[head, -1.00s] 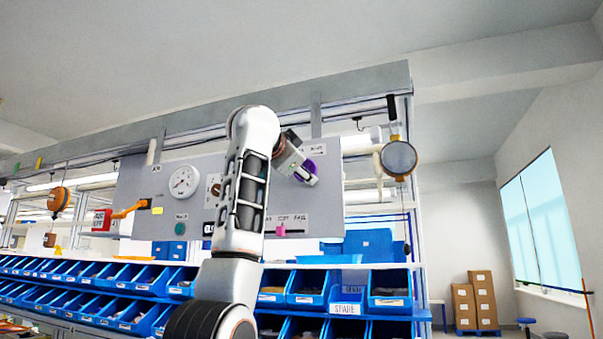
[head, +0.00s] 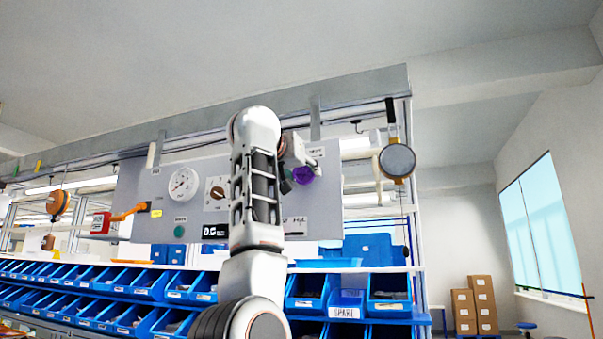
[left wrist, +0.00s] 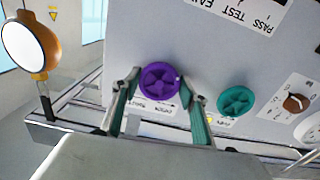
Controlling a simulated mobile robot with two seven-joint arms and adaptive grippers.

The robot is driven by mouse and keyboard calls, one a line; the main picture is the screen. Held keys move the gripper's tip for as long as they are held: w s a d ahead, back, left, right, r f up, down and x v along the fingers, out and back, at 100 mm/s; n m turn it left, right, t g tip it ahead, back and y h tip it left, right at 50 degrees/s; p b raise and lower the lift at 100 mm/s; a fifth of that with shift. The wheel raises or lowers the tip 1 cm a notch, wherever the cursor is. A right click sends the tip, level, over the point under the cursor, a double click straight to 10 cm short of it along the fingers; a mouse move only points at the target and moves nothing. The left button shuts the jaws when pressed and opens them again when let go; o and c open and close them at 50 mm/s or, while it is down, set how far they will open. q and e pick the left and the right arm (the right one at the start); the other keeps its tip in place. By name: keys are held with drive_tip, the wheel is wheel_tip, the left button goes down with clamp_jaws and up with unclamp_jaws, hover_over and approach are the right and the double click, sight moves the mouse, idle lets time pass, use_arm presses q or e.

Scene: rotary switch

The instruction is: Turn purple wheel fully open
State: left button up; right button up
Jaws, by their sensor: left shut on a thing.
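The purple wheel (head: 303,176) is on the right part of the grey panel, partly covered by my gripper in the head view. In the left wrist view the purple wheel (left wrist: 159,80) shows its round face with spokes. My left gripper (left wrist: 159,88) has one finger on each side of the wheel's rim and is shut on it. In the head view my left gripper (head: 303,162) is at the wheel, small and partly hidden by my arm. My right gripper is not in view.
A teal wheel (left wrist: 236,101) and a brown knob (left wrist: 296,103) sit beside the purple wheel on the grey panel (head: 325,215). A gauge (head: 183,182) is further left. A round orange-rimmed device (head: 397,160) hangs right of the panel. Blue bins (head: 306,291) line the shelves below.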

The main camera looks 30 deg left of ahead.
use_arm(q)
drive_tip(key=n, duration=0.4)
drive_tip(key=shift+d+n+p, duration=0.1)
drive_tip(key=shift+n+p, duration=0.2)
drive_tip(key=shift+p, duration=0.05)
drive_tip(key=shift+r+n+p, duration=0.1)
drive_tip(key=shift+n+p, duration=0.3)
drive_tip(key=shift+n, duration=0.8)
drive_tip(key=shift+n+p, duration=0.45)
drive_tip(key=shift+n, duration=1.15)
drive_tip(key=o, duration=1.1)
